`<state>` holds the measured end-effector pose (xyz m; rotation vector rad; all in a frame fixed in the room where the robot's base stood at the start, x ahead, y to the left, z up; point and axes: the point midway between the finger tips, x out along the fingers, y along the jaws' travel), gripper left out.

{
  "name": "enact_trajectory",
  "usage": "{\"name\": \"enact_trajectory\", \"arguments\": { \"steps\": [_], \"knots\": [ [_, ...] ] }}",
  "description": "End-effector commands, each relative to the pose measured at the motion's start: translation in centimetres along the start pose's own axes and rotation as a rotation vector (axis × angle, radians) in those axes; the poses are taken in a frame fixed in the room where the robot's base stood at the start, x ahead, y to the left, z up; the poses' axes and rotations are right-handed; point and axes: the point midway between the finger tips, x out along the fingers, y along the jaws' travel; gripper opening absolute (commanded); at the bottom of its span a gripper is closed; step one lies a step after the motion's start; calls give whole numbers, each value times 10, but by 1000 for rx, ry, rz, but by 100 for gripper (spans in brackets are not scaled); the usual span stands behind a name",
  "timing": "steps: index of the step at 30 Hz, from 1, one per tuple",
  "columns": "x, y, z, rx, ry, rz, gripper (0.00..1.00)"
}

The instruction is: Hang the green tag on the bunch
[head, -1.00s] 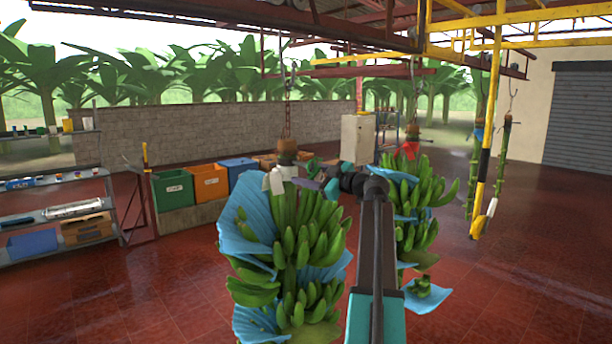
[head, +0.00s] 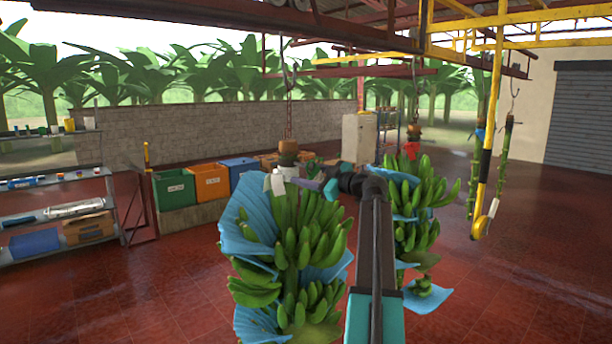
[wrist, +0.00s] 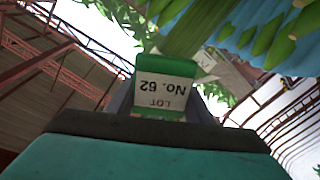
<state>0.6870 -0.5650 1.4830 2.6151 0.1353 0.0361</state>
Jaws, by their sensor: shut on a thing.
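The green tag (wrist: 165,85) is between my gripper's fingers in the wrist view. Its white label, reading "LOT No. 62", appears upside down. My gripper (wrist: 160,110) is shut on it. The near banana bunch (head: 290,240), green with blue sheets between its hands, hangs from a chain in the head view. My gripper (head: 308,184) is at the top of this bunch, beside its stem. In the wrist view the green stem (wrist: 200,30) rises just behind the tag. I cannot tell whether the tag touches it. A white tag (head: 277,184) is at the stem.
A second bunch (head: 420,195) with a red tag (head: 411,150) hangs to the right, behind my arm. Green (head: 174,188), orange (head: 210,181) and blue bins (head: 240,168) stand behind. A shelf (head: 60,210) is at the left. A yellow post (head: 489,130) hangs at the right.

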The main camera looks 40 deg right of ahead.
Motion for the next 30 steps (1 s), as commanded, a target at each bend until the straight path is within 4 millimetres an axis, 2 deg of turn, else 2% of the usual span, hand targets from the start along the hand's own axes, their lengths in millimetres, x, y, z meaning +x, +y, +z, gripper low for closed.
{"name": "enact_trajectory", "arguments": {
  "steps": [30],
  "knots": [
    [8, 1, 1, 0, 0, 0, 19]
  ]
}}
